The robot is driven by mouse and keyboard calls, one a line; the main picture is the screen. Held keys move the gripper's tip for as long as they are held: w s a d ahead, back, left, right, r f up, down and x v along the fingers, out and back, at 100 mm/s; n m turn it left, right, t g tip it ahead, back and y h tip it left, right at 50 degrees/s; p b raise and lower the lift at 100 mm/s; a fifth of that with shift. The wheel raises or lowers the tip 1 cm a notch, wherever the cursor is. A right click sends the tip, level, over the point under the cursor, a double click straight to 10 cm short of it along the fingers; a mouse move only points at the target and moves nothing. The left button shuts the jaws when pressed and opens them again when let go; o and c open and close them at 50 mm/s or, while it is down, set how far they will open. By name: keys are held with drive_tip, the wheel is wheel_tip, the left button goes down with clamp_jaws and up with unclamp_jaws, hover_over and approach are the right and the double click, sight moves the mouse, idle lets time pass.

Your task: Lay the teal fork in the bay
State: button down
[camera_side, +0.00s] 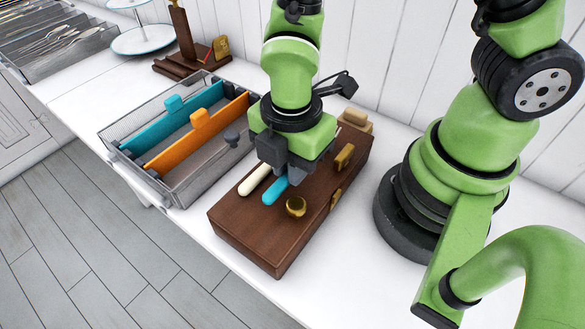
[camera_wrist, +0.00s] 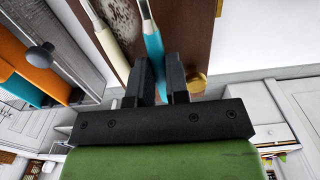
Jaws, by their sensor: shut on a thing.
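The teal fork (camera_side: 275,190) shows as a teal handle at the top of a dark wooden box (camera_side: 240,220); its far end is hidden under my gripper. My gripper (camera_side: 284,174) points down over the box and is shut on the fork. In the wrist view, the teal handle (camera_wrist: 153,44) runs between the two black fingers (camera_wrist: 158,68). I cannot tell whether the fork touches the box lid. A wire-mesh basket (camera_side: 177,189) left of the box is split into bays by a teal divider (camera_side: 160,126) and an orange divider (camera_side: 190,135).
A cream handle (camera_side: 254,180) lies on the box, left of the fork. The box carries a brass knob (camera_side: 296,206) and brass fittings (camera_side: 344,157). A grey knob (camera_side: 232,137) stands up at the basket's right side. A tiered stand (camera_side: 143,39) is at the back left.

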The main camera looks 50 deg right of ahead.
wheel_tip(320, 180, up, 7)
drive_tip(key=shift+f, duration=0.1)
drive_tip(key=shift+w+r, duration=0.2)
drive_tip(key=shift+r, duration=0.2)
drive_tip(key=w+f, duration=0.2)
drive_tip(key=w, duration=0.7)
drive_tip(key=w+f, duration=0.2)
drive_tip(key=w, duration=0.7)
drive_tip(key=shift+w+a, duration=0.25)
drive_tip(key=shift+a, duration=0.2)
drive_tip(key=shift+f, duration=0.1)
drive_tip(key=shift+f, duration=3.95)
